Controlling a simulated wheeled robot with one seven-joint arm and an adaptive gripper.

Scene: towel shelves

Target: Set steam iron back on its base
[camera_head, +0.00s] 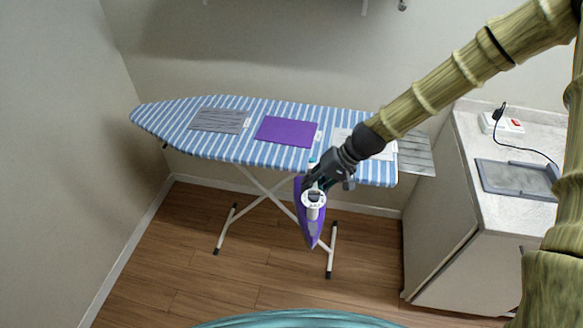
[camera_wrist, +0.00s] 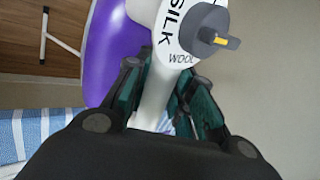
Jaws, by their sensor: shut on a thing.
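The steam iron (camera_head: 312,225) is purple and white, with a round dial marked SILK and WOOL. My gripper (camera_head: 318,180) is shut on the iron's white handle and holds it in the air at the front edge of the ironing board, with its tip pointing down in the head view. In the wrist view the white handle runs between my gripper's fingers (camera_wrist: 165,95), and the iron's purple body (camera_wrist: 110,50) is behind it. A grey tray-like plate (camera_head: 515,178), possibly the iron's base, lies on the white counter at the right; my arm partly covers its right side.
The ironing board (camera_head: 225,150) has a blue striped cover and holds a grey cloth (camera_head: 220,120), a purple cloth (camera_head: 287,131) and a whitish cloth (camera_head: 342,137). A power strip (camera_head: 508,124) with a black cord is at the back of the counter (camera_head: 500,215). Wood floor (camera_head: 190,270) is open in front.

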